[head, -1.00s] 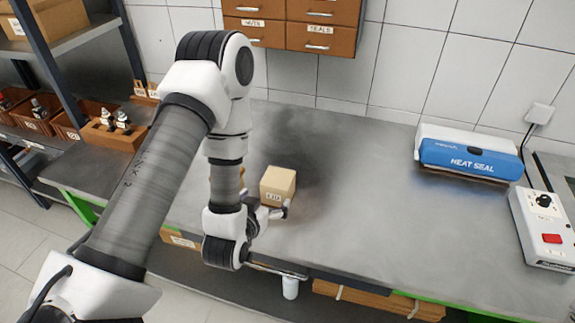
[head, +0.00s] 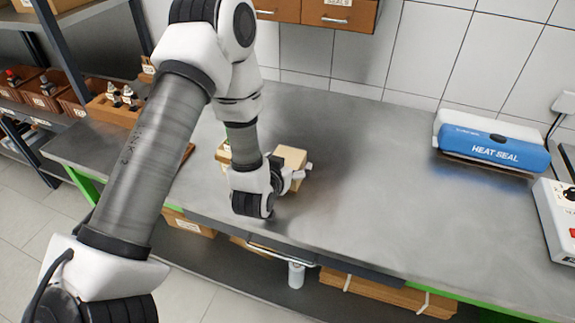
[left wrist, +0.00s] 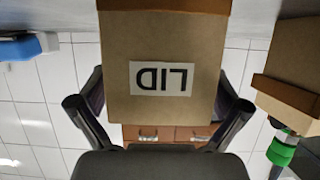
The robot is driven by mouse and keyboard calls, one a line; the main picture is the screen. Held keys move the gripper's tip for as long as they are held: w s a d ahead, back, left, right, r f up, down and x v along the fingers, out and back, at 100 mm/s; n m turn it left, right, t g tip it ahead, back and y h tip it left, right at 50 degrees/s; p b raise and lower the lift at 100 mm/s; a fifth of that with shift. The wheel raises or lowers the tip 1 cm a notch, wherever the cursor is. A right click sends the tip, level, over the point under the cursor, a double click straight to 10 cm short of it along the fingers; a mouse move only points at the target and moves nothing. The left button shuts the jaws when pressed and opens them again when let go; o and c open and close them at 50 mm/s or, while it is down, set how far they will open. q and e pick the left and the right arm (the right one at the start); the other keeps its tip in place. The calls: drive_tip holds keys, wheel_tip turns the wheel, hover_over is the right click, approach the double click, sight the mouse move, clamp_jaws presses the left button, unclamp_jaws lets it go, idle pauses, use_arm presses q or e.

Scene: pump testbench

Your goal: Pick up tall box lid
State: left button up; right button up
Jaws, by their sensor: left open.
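A tan cardboard box lid (head: 291,157) stands on the grey bench, partly hidden behind my left gripper (head: 291,176). In the left wrist view, which is upside down, the lid (left wrist: 165,45) fills the upper middle and bears a white label reading LID. The two dark fingers of my left gripper (left wrist: 158,108) stand open, one on each side of the lid. I cannot tell whether either finger touches it. My right gripper is not in view.
Another cardboard box (left wrist: 297,45) and a green-and-black part (left wrist: 282,150) are close beside the lid. A blue heat sealer (head: 495,150) stands at the bench's back right. Wooden trays (head: 115,107) hold parts at the left. The bench's middle (head: 380,190) is clear.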

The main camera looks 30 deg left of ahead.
use_arm(q)
drive_tip(key=c, duration=1)
